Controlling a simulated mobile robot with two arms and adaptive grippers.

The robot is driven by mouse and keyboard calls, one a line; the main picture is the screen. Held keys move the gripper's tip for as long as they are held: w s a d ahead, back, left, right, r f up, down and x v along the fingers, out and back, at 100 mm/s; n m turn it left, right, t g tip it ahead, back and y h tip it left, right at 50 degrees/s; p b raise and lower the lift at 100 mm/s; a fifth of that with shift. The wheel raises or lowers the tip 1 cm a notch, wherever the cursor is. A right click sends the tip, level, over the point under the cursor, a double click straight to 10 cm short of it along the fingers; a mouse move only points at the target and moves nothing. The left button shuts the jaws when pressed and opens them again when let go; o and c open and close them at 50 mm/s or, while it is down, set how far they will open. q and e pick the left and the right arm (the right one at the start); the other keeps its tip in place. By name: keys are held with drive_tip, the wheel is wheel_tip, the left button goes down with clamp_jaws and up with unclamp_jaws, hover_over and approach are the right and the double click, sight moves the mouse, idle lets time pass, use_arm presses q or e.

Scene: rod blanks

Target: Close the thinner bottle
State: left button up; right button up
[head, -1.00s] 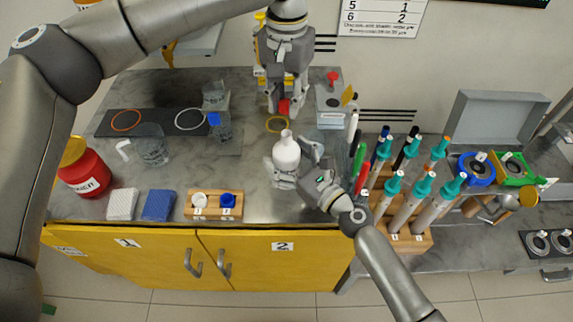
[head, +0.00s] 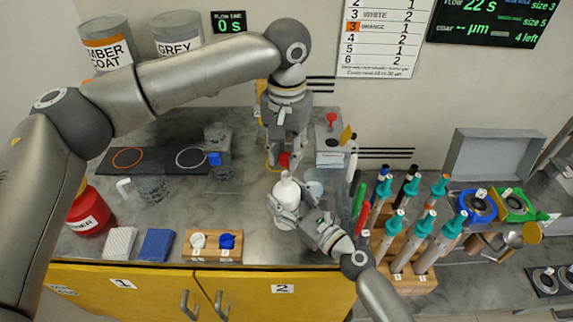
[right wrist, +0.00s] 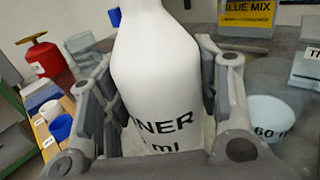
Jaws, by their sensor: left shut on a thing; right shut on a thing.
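A white bottle (head: 285,203) stands on the grey bench, upright, its narrow neck pointing up. In the right wrist view the bottle (right wrist: 158,75) carries black lettering ending in "NNER" and "ml"; its top is out of frame there. My right gripper (head: 298,214) is shut around the bottle's body, with a finger on each side (right wrist: 155,95). My left gripper (head: 284,152) points down just above the bottle's neck and is shut on a small red cap (head: 284,159). A small gap seems to show between the cap and the neck.
A pale cup (head: 315,187) stands close right of the bottle. A wooden rack (head: 213,258) holds a white and a blue piece in front. A rack of teal-topped rods (head: 405,280) stands right.

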sight(286, 174)
use_arm(q)
drive_tip(key=shift+f, duration=0.9)
drive_tip(key=shift+f, duration=0.1)
drive_tip(key=shift+f, duration=0.75)
drive_tip(key=shift+f, duration=0.6)
